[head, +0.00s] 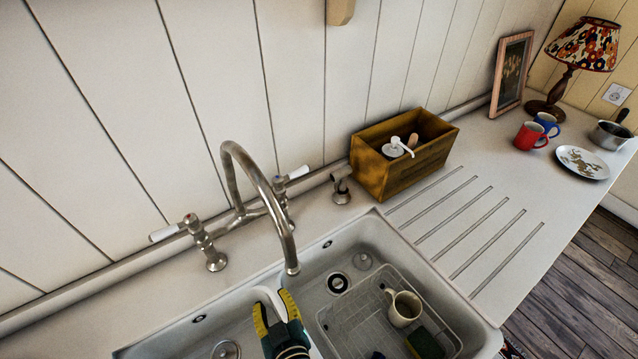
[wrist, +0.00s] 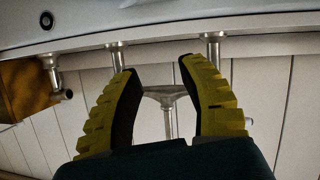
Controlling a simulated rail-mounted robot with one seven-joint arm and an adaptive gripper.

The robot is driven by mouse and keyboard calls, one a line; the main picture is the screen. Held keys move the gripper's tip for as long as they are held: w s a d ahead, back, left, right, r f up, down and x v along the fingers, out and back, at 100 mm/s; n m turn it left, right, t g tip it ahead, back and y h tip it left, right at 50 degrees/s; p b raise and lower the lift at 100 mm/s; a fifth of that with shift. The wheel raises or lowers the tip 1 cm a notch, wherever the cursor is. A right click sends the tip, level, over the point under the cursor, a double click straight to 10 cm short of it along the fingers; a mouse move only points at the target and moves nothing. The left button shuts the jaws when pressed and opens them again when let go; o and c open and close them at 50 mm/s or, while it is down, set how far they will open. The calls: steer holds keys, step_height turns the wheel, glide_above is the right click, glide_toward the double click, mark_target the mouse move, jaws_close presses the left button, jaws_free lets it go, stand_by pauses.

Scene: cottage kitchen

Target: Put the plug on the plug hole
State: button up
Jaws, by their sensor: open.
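A small grey round piece (head: 362,260), which looks like the plug, lies on the floor of the right-hand basin near its back. Just left of it is the dark, metal-ringed plug hole (head: 338,283), with nothing seen covering it. A second drain (head: 226,349) shows in the left-hand basin. My gripper (head: 272,298) is at the divider between the basins, left of the plug hole and apart from it. In the wrist view its yellow and black fingers (wrist: 156,66) are spread with nothing between them. The plug and plug hole are out of sight there.
A wire rack (head: 375,305) with a cream mug (head: 404,308) and a sponge (head: 426,343) fills much of the right basin. The tap (head: 262,185) arches over the divider, close to my gripper. A wooden box (head: 425,160) stands behind the clear draining board (head: 440,220).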

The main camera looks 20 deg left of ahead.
steer(key=w+d+r+m+t+h, duration=0.1)
steer(key=w+d+r+t, duration=0.2)
steer(key=r, duration=0.5)
steer(key=w+d+r+m+t+h, duration=0.1)
steer(key=w+d+r+m, duration=0.15)
steer(key=d+r, duration=0.35)
steer(key=w+d+r+m+t+h, duration=0.1)
steer(key=w+d+r+t, duration=0.2)
steer(key=r, duration=0.6)
steer(key=s+d+r+m+t+h, duration=0.3)
steer(key=d+r, duration=0.4)
steer(key=r, duration=0.3)
steer(key=s+d+r+m+t+h, duration=0.3)
steer(key=d+r+m+h, duration=0.1)
steer(key=d+r, duration=0.4)
step_height(320, 180, up, 3)
steer(key=shift+s+d+f+h, duration=0.1)
steer(key=shift+s+d+h, duration=0.15)
steer(key=shift+h, duration=0.25)
steer(key=shift+a, duration=0.1)
